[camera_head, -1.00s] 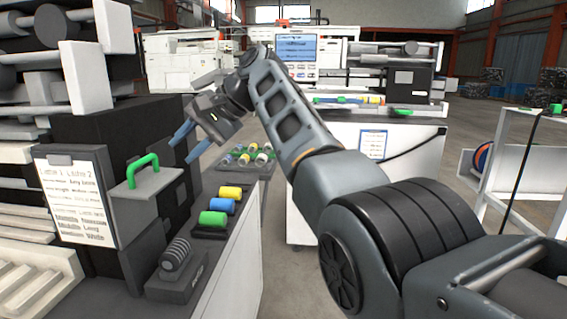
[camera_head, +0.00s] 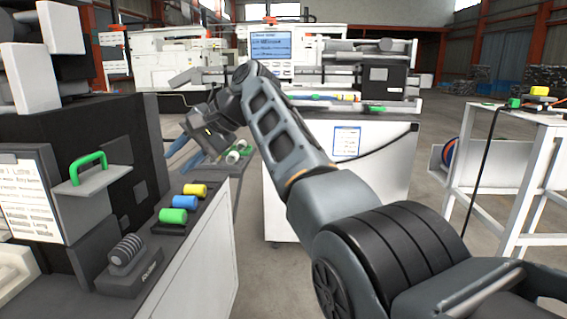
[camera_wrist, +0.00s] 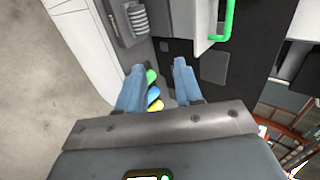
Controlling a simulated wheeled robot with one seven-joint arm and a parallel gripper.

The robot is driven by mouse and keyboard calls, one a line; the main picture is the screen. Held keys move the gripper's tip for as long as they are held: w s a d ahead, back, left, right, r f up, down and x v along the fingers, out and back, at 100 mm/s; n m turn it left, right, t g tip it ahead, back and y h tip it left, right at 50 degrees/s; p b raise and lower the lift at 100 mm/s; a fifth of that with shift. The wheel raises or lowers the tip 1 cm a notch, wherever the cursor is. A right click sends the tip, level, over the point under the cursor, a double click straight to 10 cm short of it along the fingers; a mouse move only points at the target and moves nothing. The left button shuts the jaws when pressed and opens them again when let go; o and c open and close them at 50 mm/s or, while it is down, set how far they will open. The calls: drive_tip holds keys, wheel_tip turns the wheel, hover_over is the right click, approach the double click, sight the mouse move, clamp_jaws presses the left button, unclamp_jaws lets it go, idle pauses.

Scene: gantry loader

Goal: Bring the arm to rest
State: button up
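My arm reaches forward from the lower right in the head view, bent at the elbow. My gripper (camera_head: 178,152) hangs in the air beyond the near bench, its two blue fingers pointing down and to the left. In the wrist view my gripper (camera_wrist: 157,85) has its fingers apart with nothing held between them. Behind and below the fingers show a green cylinder (camera_wrist: 151,76), a blue one (camera_wrist: 155,93) and a yellow one. The same green (camera_head: 173,215), blue (camera_head: 184,202) and yellow (camera_head: 195,190) cylinders lie in a row on a dark strip on the bench.
A dark machine with a green handle (camera_head: 88,160) stands at left. A ribbed grey part (camera_head: 127,250) sits on the bench. A white cabinet (camera_head: 345,190) with a screen (camera_head: 271,46) stands ahead. A white frame table (camera_head: 505,190) is at right. Grey floor lies between.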

drive_tip(key=s+d+f+m+t, duration=0.15)
drive_tip(key=d+f, duration=0.35)
drive_tip(key=f, duration=0.7)
drive_tip(key=d+f+t, duration=0.2)
drive_tip(key=d+f, duration=0.2)
drive_tip(key=f, duration=0.9)
drive_tip(key=s+d+f+t+h, duration=0.4)
drive_tip(key=s+d+f, duration=1.1)
drive_tip(key=f, duration=0.2)
drive_tip(key=s+d+t+h, duration=0.2)
drive_tip(key=s+d, duration=0.4)
drive_tip(key=s, duration=0.5)
drive_tip(key=s+d+t+h, duration=0.1)
drive_tip(key=s+d, duration=0.5)
drive_tip(key=s, duration=0.5)
drive_tip(key=s+d+r+n+t+h, duration=0.1)
drive_tip(key=s+d+r, duration=0.1)
drive_tip(key=s+r, duration=0.7)
drive_tip(key=s+d+r+n+t+h, duration=0.1)
drive_tip(key=s+d+r+t, duration=0.1)
drive_tip(key=s+r, duration=0.8)
drive_tip(key=shift+s+d+r+h, duration=0.25)
drive_tip(key=shift+d+r+h, duration=0.05)
drive_tip(key=shift+d+r, duration=0.5)
